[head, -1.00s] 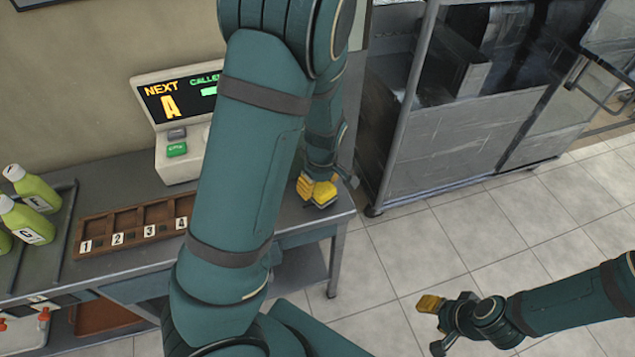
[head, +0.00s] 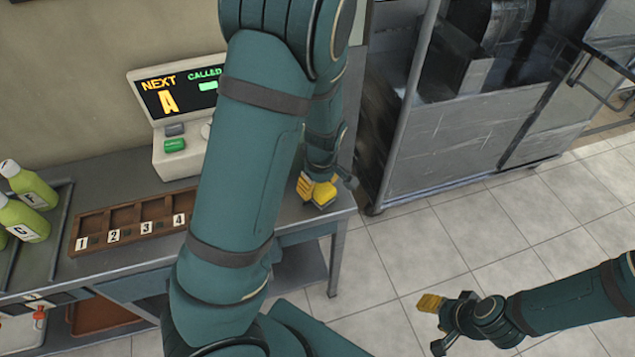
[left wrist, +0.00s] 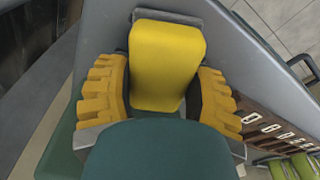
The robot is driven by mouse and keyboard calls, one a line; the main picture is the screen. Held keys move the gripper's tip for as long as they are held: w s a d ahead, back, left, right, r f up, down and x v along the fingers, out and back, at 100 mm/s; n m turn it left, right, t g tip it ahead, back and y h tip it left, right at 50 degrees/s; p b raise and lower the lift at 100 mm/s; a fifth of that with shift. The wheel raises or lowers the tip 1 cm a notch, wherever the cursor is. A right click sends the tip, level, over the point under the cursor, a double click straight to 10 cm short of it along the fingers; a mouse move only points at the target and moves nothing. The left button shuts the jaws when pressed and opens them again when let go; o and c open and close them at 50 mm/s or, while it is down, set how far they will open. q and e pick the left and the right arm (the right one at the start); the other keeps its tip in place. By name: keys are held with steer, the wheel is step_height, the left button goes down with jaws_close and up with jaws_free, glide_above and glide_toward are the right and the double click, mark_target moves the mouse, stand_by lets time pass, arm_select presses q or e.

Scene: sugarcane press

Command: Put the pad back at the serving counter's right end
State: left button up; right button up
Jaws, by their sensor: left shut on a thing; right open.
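The yellow pad (head: 323,191) with a grey base is at the right end of the grey serving counter (head: 285,238). My left gripper (head: 313,189) is shut on it, its orange-yellow fingers on either side. In the left wrist view, the pad (left wrist: 168,65) sits between the two fingers of the left gripper (left wrist: 160,85), with the counter top (left wrist: 235,70) behind it. Whether the pad's base touches the counter is hard to tell. My right gripper (head: 435,325) is open and empty over the floor at lower right.
A call display (head: 178,150) stands at the counter's back. A brown numbered tray (head: 125,225) and green bottles (head: 35,188) are to the left. A large metal machine (head: 450,130) stands right of the counter. My left arm hides part of the counter.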

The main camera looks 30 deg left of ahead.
mark_target(321, 187)
arm_select(q)
steer(key=shift+f, duration=0.1)
steer(key=o, duration=1.3)
steer(key=r, duration=0.4)
steer(key=d+r, duration=0.1)
steer(key=r, duration=0.7)
steer(key=shift+s+d, duration=0.2)
steer(key=shift+s, duration=0.05)
